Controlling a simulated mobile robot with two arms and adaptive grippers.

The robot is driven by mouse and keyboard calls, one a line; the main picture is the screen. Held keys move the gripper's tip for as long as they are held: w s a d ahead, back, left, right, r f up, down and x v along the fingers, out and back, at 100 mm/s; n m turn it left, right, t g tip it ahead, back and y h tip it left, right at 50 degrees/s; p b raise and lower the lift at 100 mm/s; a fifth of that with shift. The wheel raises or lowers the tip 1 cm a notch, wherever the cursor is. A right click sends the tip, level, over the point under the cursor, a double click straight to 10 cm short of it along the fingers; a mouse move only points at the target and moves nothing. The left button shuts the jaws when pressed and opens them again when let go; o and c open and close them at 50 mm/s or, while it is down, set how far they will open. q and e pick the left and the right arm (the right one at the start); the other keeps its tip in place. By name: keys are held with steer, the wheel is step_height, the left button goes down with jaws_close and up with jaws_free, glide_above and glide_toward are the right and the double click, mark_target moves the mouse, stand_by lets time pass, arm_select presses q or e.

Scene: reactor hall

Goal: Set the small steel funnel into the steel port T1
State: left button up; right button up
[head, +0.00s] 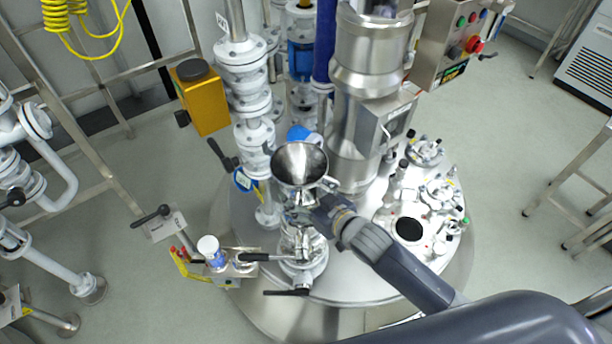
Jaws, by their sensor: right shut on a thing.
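The small steel funnel (299,163) is near the middle of the head view, its wide mouth facing up towards the camera. My right gripper (312,204), at the end of the dark arm from the lower right, is shut on the funnel's lower part. A steel port with a valve and flange (303,262) stands on the vessel lid just below the funnel in the picture. I cannot read a T1 mark on it. The funnel and gripper hide the port's top, so I cannot tell whether the spout touches it. My left gripper is not in view.
The round vessel lid (350,272) carries an open dark hole (408,229) and several small fittings at right. White flanged pipes (246,95) and a thick steel column (362,100) rise behind the funnel. A small shelf (232,267) with a white-capped container (210,248) is at left.

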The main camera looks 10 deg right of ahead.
steer(key=shift+w+d+r+p, duration=0.25)
steer(key=shift+w+p, duration=0.2)
steer(key=shift+p, duration=0.05)
steer(key=shift+f, duration=0.1)
steer(key=shift+d+f, duration=0.1)
steer(key=shift+f, duration=0.05)
arm_select(q)
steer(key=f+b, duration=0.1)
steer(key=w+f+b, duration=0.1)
steer(key=b, duration=0.1)
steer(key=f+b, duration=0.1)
steer(key=b, duration=0.1)
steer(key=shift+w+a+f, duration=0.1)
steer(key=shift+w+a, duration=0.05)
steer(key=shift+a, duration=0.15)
arm_select(e)
step_height(320, 180, down, 5)
steer(key=shift+r, duration=0.1)
steer(key=shift+r, duration=0.1)
steer(key=shift+p, duration=0.3)
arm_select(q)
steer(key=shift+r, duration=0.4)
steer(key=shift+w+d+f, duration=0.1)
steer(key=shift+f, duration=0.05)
